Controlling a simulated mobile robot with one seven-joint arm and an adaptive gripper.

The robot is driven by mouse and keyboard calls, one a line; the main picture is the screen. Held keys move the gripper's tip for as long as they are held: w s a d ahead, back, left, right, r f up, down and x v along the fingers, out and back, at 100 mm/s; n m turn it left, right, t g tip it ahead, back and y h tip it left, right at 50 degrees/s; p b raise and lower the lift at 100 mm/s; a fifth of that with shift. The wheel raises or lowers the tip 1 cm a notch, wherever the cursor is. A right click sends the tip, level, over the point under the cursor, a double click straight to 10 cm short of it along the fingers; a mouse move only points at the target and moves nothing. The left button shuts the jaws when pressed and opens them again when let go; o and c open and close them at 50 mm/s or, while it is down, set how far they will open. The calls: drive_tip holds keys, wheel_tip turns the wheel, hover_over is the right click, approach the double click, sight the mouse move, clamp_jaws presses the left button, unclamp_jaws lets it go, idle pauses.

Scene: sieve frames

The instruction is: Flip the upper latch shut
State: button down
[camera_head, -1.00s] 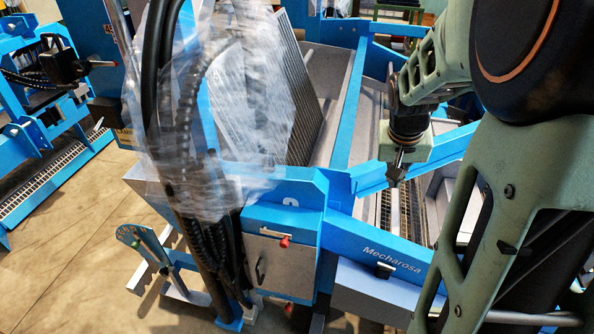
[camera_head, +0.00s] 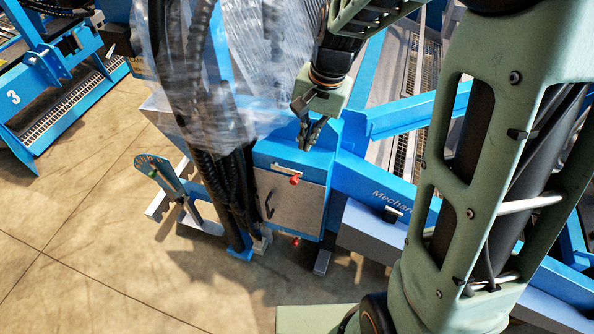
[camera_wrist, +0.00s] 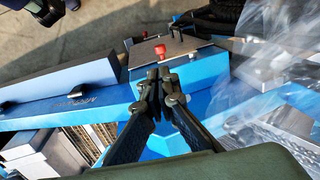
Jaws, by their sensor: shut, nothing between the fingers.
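The upper latch (camera_head: 295,180) has a red knob and a thin metal bar at the top edge of a grey door on the blue box. Its red knob also shows in the wrist view (camera_wrist: 160,49), just beyond my fingertips. My gripper (camera_head: 307,146) is shut and empty, pointing down above the top of the box and a little above the latch. In the wrist view the closed fingers (camera_wrist: 158,74) appear apart from the knob. The exact gap cannot be told.
The grey door (camera_head: 290,205) has a dark handle. A lower red latch (camera_head: 296,241) sits at its bottom edge. Plastic-wrapped hoses (camera_head: 190,80) hang close left of my gripper. A blue beam (camera_head: 365,185) runs to the right. Open floor lies in front.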

sight(295, 178)
drive_tip(key=f, duration=0.4)
drive_tip(key=a+f, duration=0.1)
drive_tip(key=f, duration=0.3)
drive_tip(key=w+a+f, duration=0.1)
drive_tip(key=f, duration=0.4)
drive_tip(key=shift+f, duration=0.1)
drive_tip(key=shift+f, duration=0.1)
